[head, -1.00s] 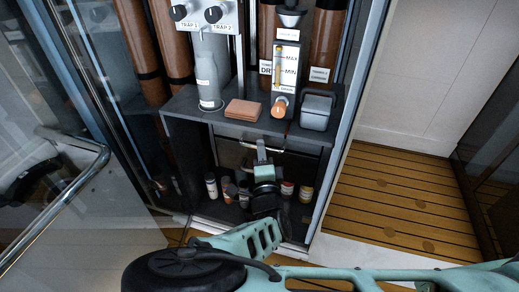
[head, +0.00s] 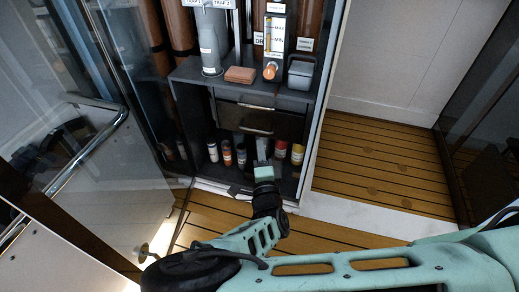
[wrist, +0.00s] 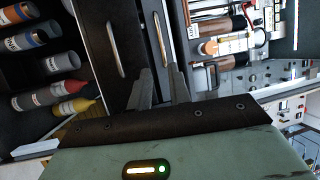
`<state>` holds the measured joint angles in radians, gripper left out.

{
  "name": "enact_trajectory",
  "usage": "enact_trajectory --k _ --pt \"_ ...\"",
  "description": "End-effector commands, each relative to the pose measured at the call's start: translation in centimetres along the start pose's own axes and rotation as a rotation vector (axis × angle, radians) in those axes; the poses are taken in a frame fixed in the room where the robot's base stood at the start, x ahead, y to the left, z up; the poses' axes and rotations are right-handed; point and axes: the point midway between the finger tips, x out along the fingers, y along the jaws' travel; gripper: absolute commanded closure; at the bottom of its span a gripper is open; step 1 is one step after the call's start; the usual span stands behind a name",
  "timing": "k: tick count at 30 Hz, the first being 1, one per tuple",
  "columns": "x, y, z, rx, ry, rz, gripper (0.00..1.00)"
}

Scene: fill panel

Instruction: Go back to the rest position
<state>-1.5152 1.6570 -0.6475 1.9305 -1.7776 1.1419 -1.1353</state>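My gripper (head: 262,150) is in front of the lower part of the open cabinet, before the row of small bottles. In the wrist view its two dark fingers (wrist: 161,88) stand apart with a gap between them. Nothing shows between them. My green arm crosses the bottom of the head view, reaching left and then up to the gripper.
Several small bottles (head: 227,153) stand on the cabinet's bottom shelf, below a dark drawer (head: 230,117). A sponge-like block (head: 240,75) and a grey box (head: 301,72) sit on the shelf above. A glass door (head: 100,160) is left. Wooden floor (head: 375,165) lies clear right.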

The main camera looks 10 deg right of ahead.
Motion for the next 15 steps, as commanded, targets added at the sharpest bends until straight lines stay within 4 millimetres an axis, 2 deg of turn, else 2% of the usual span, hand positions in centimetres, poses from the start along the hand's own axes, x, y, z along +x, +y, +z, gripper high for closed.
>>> enact_trajectory --k 11,15 --pt "0.0 0.0 0.0 0.000 0.000 0.000 0.81" --pt "0.1 -0.6 -1.9 0.087 0.105 0.023 0.81"
